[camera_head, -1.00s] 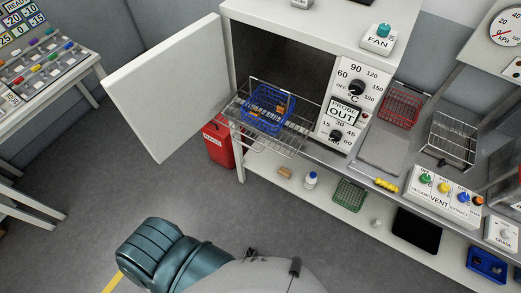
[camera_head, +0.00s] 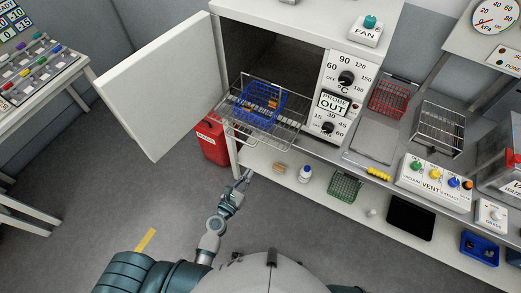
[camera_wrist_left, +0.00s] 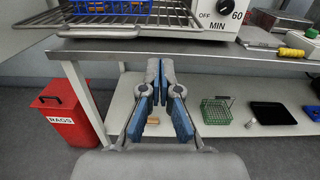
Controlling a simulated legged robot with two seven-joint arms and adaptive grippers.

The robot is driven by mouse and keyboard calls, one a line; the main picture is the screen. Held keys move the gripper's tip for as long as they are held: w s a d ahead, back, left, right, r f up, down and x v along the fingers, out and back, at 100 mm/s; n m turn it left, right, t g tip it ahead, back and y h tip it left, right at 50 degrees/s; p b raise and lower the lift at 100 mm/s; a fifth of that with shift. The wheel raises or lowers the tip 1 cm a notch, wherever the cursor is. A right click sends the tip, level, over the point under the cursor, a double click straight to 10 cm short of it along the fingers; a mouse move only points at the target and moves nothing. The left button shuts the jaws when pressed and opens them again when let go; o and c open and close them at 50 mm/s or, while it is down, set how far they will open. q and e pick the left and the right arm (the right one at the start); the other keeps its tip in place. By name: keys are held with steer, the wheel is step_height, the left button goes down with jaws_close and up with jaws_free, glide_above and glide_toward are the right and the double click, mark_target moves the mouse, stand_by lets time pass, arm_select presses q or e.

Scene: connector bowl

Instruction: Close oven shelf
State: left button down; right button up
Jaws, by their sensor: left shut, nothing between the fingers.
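The oven shelf (camera_head: 238,133) is a wire rack pulled out of the oven opening, and it bears a blue basket (camera_head: 264,103). The oven door (camera_head: 160,88) stands wide open to the left. My left gripper (camera_head: 245,175) is below and in front of the shelf, apart from it. In the left wrist view the gripper (camera_wrist_left: 160,85) is shut and empty, with the shelf's front edge (camera_wrist_left: 100,31) above it to the left. My right gripper does not show.
A red rags bin (camera_head: 211,142) stands below the door. The lower shelf (camera_head: 262,159) holds a bottle (camera_head: 305,174) and a green basket (camera_head: 345,187). The control panel (camera_head: 340,95) is right of the opening. The floor in front is clear.

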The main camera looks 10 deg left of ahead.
arm_select(q)
steer(key=p+x, duration=0.1)
steer(key=x, duration=1.1)
steer(key=shift+w+d, duration=0.1)
